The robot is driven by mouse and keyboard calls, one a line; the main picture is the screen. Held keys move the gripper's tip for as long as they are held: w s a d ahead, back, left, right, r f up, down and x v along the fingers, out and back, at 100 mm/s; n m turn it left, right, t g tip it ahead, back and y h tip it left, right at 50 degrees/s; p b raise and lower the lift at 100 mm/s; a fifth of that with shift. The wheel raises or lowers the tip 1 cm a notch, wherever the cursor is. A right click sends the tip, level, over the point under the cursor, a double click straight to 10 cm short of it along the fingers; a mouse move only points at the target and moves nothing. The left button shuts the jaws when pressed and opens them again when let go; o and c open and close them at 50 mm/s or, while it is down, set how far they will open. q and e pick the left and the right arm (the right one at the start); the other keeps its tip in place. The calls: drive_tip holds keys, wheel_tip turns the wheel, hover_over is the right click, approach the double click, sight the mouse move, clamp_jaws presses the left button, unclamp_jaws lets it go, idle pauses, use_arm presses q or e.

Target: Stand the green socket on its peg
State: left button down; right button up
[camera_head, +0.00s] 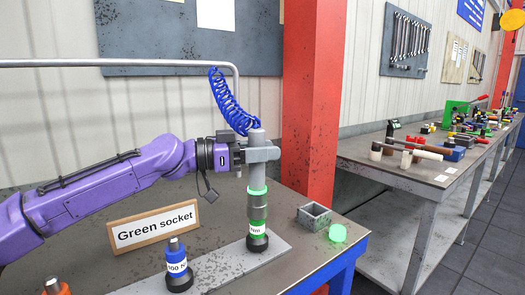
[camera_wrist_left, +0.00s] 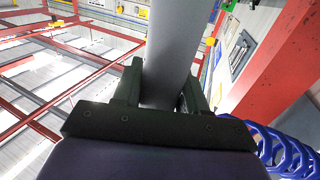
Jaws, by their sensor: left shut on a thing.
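My left gripper (camera_head: 262,153) is shut on an upright grey tool (camera_head: 257,136) with a glowing green ring; the tool's grey shaft (camera_wrist_left: 168,50) fills the space between the fingers in the left wrist view. Directly below, in line with the tool, is the green socket (camera_head: 257,228), with a green band and a partly visible "Nm" label. It is upright over a black foot on the grey plate (camera_head: 222,266). The tool's lower end meets the socket's top; I cannot tell whether they are joined. The peg itself is hidden. My right gripper is not in view.
A blue-banded socket (camera_head: 177,265) stands on the plate, and an orange one (camera_head: 55,287) is at the bottom left. A "Green socket" sign (camera_head: 153,226) stands behind. An open grey box (camera_head: 314,217) and a glowing green ball (camera_head: 338,233) are at right. A coiled blue hose (camera_head: 232,103) hangs behind.

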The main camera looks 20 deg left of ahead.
use_arm(q)
drive_tip(key=shift+f+b, duration=0.25)
drive_tip(key=shift+b, duration=0.05)
drive_tip(key=c, duration=0.5)
unclamp_jaws()
drive_tip(key=shift+s, duration=0.1)
drive_tip(key=shift+f, duration=0.2)
drive_tip(key=b+v, duration=0.1)
drive_tip(key=v, duration=0.9)
drive_tip(key=shift+s+a+r, duration=0.1)
drive_tip(key=shift+s+a, duration=0.05)
drive_tip(key=shift+a, duration=0.05)
